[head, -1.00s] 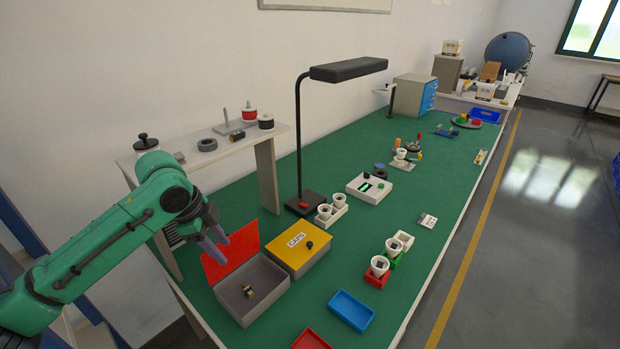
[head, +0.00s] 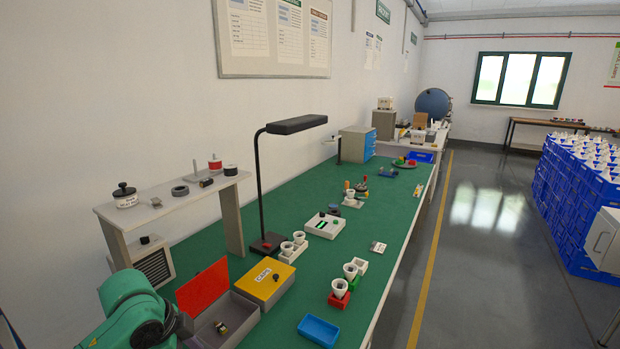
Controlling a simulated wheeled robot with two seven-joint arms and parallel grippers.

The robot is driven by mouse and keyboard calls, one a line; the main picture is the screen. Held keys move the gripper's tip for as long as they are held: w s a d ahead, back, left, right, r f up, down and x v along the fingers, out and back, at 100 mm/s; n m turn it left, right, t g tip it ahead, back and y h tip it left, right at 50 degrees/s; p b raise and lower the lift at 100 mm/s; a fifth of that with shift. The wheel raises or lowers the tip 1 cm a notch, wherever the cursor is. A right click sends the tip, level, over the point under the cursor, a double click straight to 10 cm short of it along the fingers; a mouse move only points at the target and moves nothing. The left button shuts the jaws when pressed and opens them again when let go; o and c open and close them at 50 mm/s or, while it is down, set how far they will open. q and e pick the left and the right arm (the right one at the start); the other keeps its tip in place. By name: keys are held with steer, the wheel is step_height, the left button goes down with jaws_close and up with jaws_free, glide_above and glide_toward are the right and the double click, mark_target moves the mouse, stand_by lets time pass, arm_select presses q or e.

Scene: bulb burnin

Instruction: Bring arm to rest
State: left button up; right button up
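My green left arm (head: 130,312) is at the lower left corner of the head view, low beside the near end of the bench. Its gripper is not clearly visible; only arm links show. My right arm and gripper are out of view. The grey box with its red lid (head: 203,290) standing open is just right of the arm, and a small dark and brass piece (head: 221,327) lies inside it. The yellow box marked CAPS (head: 264,283) stands beside it, closed.
The green bench (head: 330,265) holds a black lamp (head: 297,125), cups in red (head: 339,300) and green holders, a white device (head: 324,227) and a blue tray (head: 318,331). A raised shelf (head: 165,205) stands at the left. The floor (head: 480,270) right of the bench is clear up to stacked blue crates (head: 575,225).

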arm_select(q)
steer(key=s+d+f+n+t, duration=0.1)
steer(key=s+d+f+n, duration=0.4)
steer(key=s+f, duration=0.25)
steer(key=s+a+f+n+y, duration=0.2)
steer(key=s+a+f+n, duration=0.3)
steer(key=s+n, duration=0.3)
step_height(320, 180, down, 22)
steer(key=s+r+m+g, duration=0.1)
steer(key=s, duration=0.2)
steer(key=s+a+f+g, duration=0.1)
steer(key=s+a+f, duration=0.2)
steer(key=s+f, duration=1.2)
steer(key=shift+s+f, duration=0.25)
steer(key=shift+s, duration=0.6)
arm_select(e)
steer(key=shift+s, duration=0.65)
arm_select(q)
steer(key=shift+a, duration=0.15)
